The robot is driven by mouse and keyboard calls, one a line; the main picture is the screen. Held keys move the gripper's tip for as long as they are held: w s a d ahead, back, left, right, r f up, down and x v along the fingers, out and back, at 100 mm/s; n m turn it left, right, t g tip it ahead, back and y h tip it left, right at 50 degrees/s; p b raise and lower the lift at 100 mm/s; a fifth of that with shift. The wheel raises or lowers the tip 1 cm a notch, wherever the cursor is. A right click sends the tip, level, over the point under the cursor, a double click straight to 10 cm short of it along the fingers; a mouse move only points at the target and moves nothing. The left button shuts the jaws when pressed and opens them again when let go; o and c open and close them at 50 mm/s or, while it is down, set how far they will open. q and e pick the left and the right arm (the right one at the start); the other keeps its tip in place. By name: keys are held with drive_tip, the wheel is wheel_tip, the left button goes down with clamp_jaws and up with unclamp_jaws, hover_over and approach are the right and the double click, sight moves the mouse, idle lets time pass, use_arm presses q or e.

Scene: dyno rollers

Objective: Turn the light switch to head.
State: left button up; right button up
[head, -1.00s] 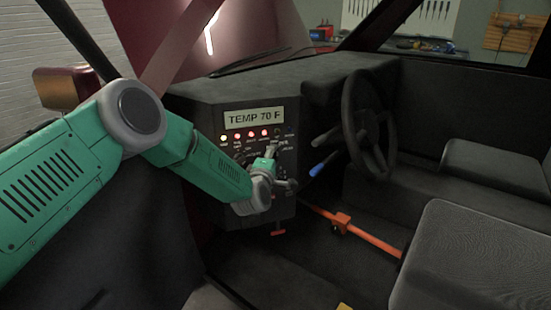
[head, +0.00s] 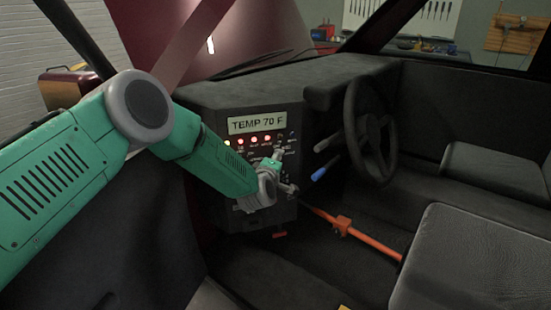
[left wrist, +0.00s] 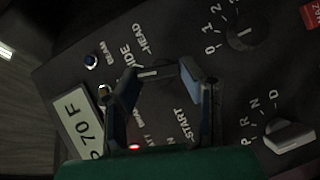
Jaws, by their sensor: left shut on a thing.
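The light switch (left wrist: 158,73) is a dark knob with a pale mark on the dark control panel. It shows in the left wrist view beside the labels SIDE and HEAD. My left gripper (left wrist: 164,85) has its fingers on either side of the knob and is shut on it. The fingers hide much of the knob, so I cannot tell exactly which label it points to. In the head view my left gripper (head: 279,160) is against the panel below the display. My right gripper is not in view.
The display (head: 256,123) reads TEMP 70 F above lit red lamps. A numbered knob (left wrist: 243,33) and the P-R-N-D selector (left wrist: 290,137) are close by. The steering wheel (head: 369,130), a blue-tipped lever (head: 319,173) and an orange bar (head: 350,231) are to the right.

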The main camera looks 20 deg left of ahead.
use_arm(q)
drive_tip(key=shift+d+f+m+g+y+p, duration=0.1)
drive_tip(key=shift+d+m+g+y+p, duration=0.15)
drive_tip(key=shift+m+g+y+p, duration=0.75)
drive_tip(key=shift+d+f+m+g+y+p, duration=0.15)
drive_tip(key=shift+m+g+y+p, duration=0.25)
drive_tip(key=shift+m+g+p, duration=1.05)
drive_tip(key=shift+d+m+g+y+p, duration=0.3)
drive_tip(key=shift+m+g+y+p, duration=0.6)
drive_tip(key=shift+m, duration=0.65)
drive_tip(key=o, duration=1.1)
drive_tip(key=shift+o, duration=0.2)
drive_tip(key=shift+w+r+t, duration=0.2)
drive_tip(key=shift+w+t, duration=0.05)
